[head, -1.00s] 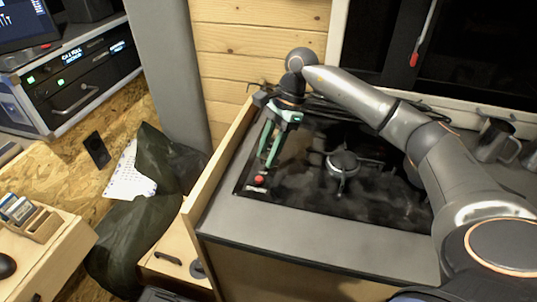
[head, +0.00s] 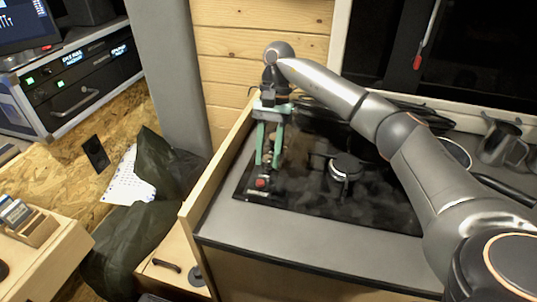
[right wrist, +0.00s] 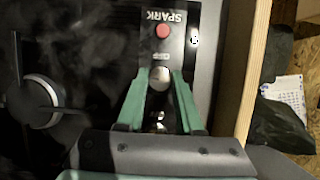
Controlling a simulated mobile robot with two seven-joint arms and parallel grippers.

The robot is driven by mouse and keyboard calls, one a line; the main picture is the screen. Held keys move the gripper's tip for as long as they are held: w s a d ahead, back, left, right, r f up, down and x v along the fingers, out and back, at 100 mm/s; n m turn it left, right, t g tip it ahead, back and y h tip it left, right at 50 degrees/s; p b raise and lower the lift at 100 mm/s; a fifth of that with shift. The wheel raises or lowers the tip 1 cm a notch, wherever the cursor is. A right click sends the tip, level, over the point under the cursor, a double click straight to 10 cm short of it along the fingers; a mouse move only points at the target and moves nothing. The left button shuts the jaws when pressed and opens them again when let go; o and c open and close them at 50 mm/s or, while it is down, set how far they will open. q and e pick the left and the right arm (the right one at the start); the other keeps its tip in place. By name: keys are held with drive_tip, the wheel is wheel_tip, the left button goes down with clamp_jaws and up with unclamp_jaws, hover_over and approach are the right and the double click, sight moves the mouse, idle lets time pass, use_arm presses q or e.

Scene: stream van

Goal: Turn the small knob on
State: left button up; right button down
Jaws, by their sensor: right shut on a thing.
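The small knob (right wrist: 158,79) is a round silver knob on the dark control strip of the cooktop. In the right wrist view it sits between the green fingertips of my right gripper (right wrist: 161,76), which is shut on it. A small label, too small to read surely, lies just beyond the knob. In the head view my right gripper (head: 267,162) points down at the strip, and its fingers largely hide the knob. A red button (right wrist: 163,31) marked SPARK is on the same strip, beyond the knob; it also shows in the head view (head: 261,183). My left gripper is not in view.
The black cooktop (head: 310,200) has a round burner (head: 345,166) to the right of the gripper. A wooden side panel (head: 215,175) rises close on the left. Dark pans and a metal jug (head: 499,143) stand at the right. Haze hangs over the cooktop.

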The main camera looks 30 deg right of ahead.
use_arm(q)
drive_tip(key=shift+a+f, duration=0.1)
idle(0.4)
use_arm(e)
drive_tip(key=c, duration=0.6)
unclamp_jaws()
drive_tip(key=shift+o, duration=0.2)
drive_tip(key=shift+w+d+r, duration=0.1)
drive_tip(key=shift+w+r, duration=0.05)
drive_tip(key=shift+r, duration=0.2)
use_arm(q)
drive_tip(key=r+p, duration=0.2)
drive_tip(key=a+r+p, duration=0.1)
drive_tip(key=p, duration=0.1)
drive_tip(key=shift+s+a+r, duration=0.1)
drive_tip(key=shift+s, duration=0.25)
use_arm(e)
drive_tip(key=v, duration=1.1)
drive_tip(key=shift+r, duration=0.4)
